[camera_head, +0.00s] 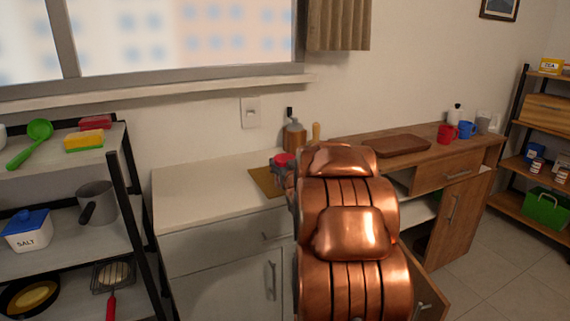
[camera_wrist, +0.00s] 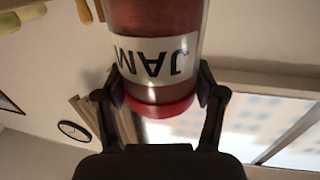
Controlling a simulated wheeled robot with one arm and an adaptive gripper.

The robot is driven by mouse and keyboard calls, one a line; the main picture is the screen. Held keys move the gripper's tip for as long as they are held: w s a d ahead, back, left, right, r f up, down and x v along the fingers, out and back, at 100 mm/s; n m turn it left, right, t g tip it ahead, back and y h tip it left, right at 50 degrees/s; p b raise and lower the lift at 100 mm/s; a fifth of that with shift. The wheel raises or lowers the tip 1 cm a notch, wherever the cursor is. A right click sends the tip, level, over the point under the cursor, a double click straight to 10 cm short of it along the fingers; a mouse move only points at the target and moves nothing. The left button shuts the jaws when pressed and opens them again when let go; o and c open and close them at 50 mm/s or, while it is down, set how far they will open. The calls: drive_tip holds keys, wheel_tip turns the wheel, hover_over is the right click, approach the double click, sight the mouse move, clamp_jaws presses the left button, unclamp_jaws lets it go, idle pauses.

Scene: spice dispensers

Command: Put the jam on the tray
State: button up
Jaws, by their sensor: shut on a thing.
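The jam jar (camera_wrist: 156,58) has a white label with black letters and a red lid, and it fills the top middle of the wrist view, appearing upside down there. My gripper (camera_wrist: 161,92) is shut on it, one finger on each side near the lid. In the head view, the jar's red lid (camera_head: 283,159) shows left of my copper arm, above the left white counter, and my arm hides much of the jar. The brown wooden tray (camera_head: 398,146) lies on the wooden counter to the right, apart from the jar; its top looks empty.
A yellowish board (camera_head: 266,182) lies on the white counter (camera_head: 205,190) below the jar. A wooden mill (camera_head: 294,138) stands behind. Red (camera_head: 446,133) and blue (camera_head: 466,129) mugs stand right of the tray. A black-framed shelf (camera_head: 125,190) is at left.

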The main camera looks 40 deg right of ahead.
drive_tip(key=shift+f, duration=0.15)
drive_tip(key=o, duration=1.4)
drive_tip(key=shift+r, duration=0.25)
drive_tip(key=b+v, duration=0.5)
drive_tip(key=v, duration=0.7)
